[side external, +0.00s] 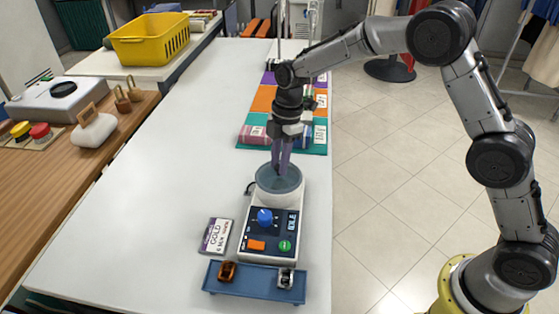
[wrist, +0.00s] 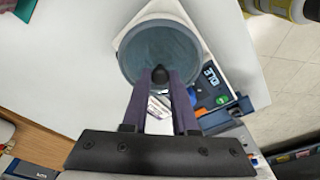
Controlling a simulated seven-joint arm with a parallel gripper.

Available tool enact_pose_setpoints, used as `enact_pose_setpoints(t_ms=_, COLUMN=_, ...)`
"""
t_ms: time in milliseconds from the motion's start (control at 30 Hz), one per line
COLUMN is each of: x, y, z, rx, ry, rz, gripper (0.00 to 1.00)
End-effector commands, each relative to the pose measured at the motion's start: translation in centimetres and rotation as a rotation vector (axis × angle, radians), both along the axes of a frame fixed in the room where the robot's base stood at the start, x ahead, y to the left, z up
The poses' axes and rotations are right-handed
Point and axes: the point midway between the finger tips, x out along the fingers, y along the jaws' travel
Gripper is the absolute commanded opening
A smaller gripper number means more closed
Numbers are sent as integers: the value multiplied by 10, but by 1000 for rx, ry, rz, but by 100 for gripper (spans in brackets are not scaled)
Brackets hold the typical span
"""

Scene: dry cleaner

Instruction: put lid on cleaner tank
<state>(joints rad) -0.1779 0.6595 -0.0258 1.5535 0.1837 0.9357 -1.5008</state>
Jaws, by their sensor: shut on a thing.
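The cleaner tank (side external: 278,200) is a white round tub at the back of a white machine with a control panel. The lid (side external: 290,178) is a round, blue-grey, see-through disc over the tank's mouth; it fills the upper middle of the wrist view (wrist: 150,48). My gripper (side external: 281,170) points down from above, its purple fingers shut on the lid's dark knob (wrist: 160,75). The lid looks level and roughly centred on the tank. I cannot tell whether it rests on the rim or hangs just above it.
Coloured mats (side external: 262,102) with packs lie behind. The white table (side external: 150,190) is clear to the left.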

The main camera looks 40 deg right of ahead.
Motion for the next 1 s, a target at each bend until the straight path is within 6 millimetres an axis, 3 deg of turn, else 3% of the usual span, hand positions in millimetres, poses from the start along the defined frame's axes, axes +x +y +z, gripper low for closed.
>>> enact_pose_setpoints(t_ms=900, x=0, y=0, z=-2, rx=0, ry=-1, rz=0, gripper=0)
enact_pose_setpoints(t_ms=933, x=0, y=0, z=-2, rx=0, ry=-1, rz=0, gripper=29)
enact_pose_setpoints(t_ms=1000, x=0, y=0, z=-2, rx=0, ry=-1, rz=0, gripper=41)
